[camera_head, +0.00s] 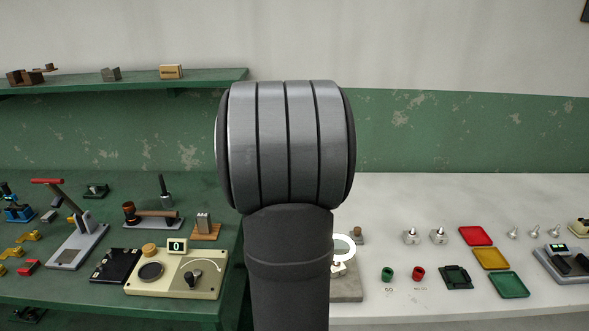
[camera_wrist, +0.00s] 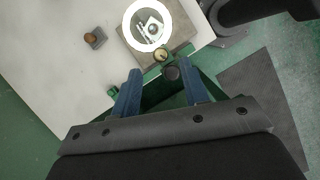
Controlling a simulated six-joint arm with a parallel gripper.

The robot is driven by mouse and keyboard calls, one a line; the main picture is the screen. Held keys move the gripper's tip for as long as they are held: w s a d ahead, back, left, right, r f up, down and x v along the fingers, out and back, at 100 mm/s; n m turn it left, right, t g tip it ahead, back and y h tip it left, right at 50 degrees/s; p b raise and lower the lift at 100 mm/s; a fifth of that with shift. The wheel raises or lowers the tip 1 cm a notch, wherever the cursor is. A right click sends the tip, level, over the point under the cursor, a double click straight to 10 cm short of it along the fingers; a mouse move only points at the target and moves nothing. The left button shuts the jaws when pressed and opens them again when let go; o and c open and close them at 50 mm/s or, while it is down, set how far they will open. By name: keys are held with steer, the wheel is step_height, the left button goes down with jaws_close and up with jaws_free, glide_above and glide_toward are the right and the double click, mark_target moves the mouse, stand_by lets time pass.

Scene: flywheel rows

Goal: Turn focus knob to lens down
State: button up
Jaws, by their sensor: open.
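A device with a white ring (camera_wrist: 147,25) stands on a grey-brown base at the top middle of the wrist view. A small round brass-faced part (camera_wrist: 161,55) and a dark round part (camera_wrist: 171,73) sit just below the ring; I cannot tell which is the focus knob. My gripper (camera_wrist: 162,80) is open, with two blue fingers apart on either side of these round parts, and nothing is visibly held. In the head view the white ring (camera_head: 344,247) shows just right of my arm, which hides part of the device; the gripper is hidden there.
On the white table, a small grey block with a brown knob (camera_wrist: 94,38) stands left of the ring. Green and red cups (camera_head: 388,273) and coloured trays (camera_head: 491,258) lie to the right. A cream panel with a lever (camera_head: 204,286) is on the green bench left.

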steer(key=v, duration=1.3)
steer(key=shift+r, duration=0.2)
steer(key=shift+a, duration=0.1)
steer(key=x, duration=1.7)
steer(key=shift+f, duration=0.25)
